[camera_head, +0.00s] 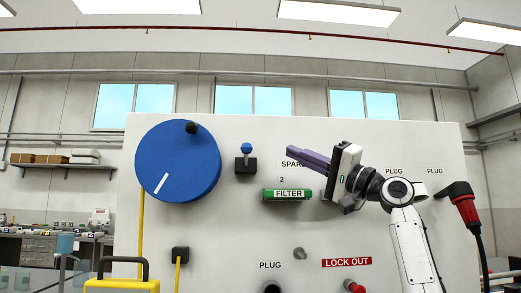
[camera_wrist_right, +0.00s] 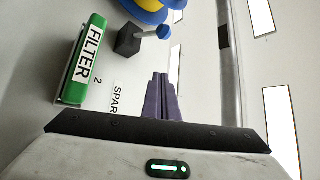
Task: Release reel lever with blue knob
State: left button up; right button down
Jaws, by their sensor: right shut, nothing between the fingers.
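The reel lever with the blue knob (camera_head: 246,147) stands on a black block (camera_head: 246,166) on the white panel, to the right of the large blue reel (camera_head: 178,160). The knob also shows in the right wrist view (camera_wrist_right: 164,32), on a stalk from its black block (camera_wrist_right: 129,39). My right gripper (camera_head: 290,154) points left towards the lever, apart from it. Its purple fingers are closed together with nothing between them; they also show in the right wrist view (camera_wrist_right: 161,78). My left gripper is not in either view.
A green FILTER piece (camera_head: 287,194) sits on the panel below my right fingers. A red plug on a black cable (camera_head: 463,204) is at the right edge. A yellow hose (camera_head: 141,235) hangs below the reel. The panel between fingers and lever is clear.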

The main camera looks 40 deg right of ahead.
aim_at(246, 155)
jog(key=p+x, duration=0.4)
jog(key=x, duration=0.6)
jog(key=a+f, duration=0.1)
jog(key=s+a+f+b, duration=0.1)
jog(key=a, duration=0.1)
jog(key=shift+f, duration=0.15)
jog(key=shift+a, duration=0.1)
jog(key=shift+s+f, duration=0.15)
jog(key=shift+f, duration=0.05)
